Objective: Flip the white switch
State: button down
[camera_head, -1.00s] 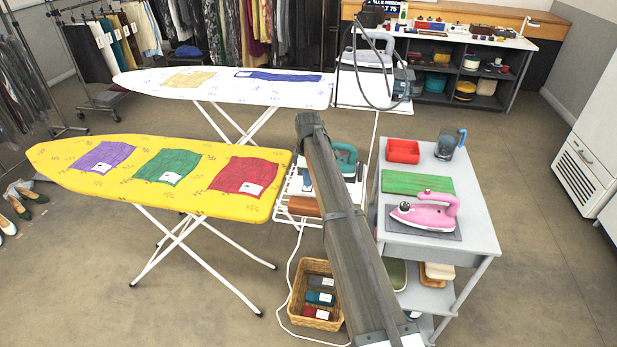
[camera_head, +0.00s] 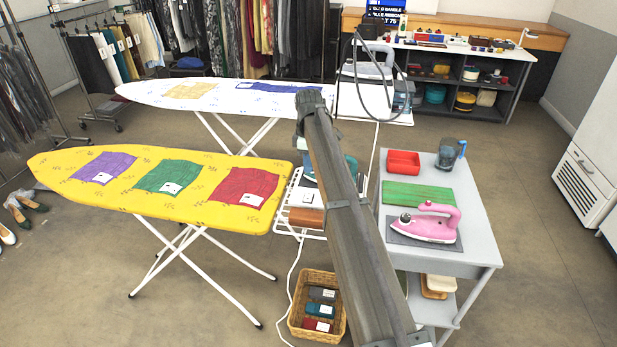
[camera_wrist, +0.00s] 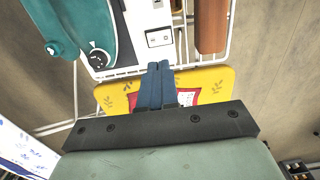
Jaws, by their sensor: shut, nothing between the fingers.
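In the wrist view a white panel (camera_wrist: 135,22) carries a small white rocker switch (camera_wrist: 158,39) in its lower part. My gripper (camera_wrist: 158,68) shows as two blue-grey fingers pressed together, empty. Its tips appear just below the switch in the picture; I cannot tell whether they touch anything. A teal iron (camera_wrist: 72,30) with a round dial is left of the panel. In the head view my arm crosses the wire stand and partly hides the teal iron (camera_head: 350,168).
A wire rack (camera_wrist: 181,50) surrounds the panel, with a brown block (camera_wrist: 211,25) at its right. The yellow ironing board (camera_head: 150,205) is beside the stand. A grey cart (camera_head: 470,225) with a pink iron (camera_head: 430,224) is at the right. A basket (camera_head: 297,318) sits below.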

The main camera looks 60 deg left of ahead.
jog(key=shift+r, duration=1.9)
jog(key=shift+w+a+f, duration=0.1)
jog(key=shift+w+a, duration=0.4)
jog(key=shift+a, duration=0.05)
send_near(309, 193)
notch_tip(309, 193, down, 7)
jog(key=shift+d+r, duration=0.1)
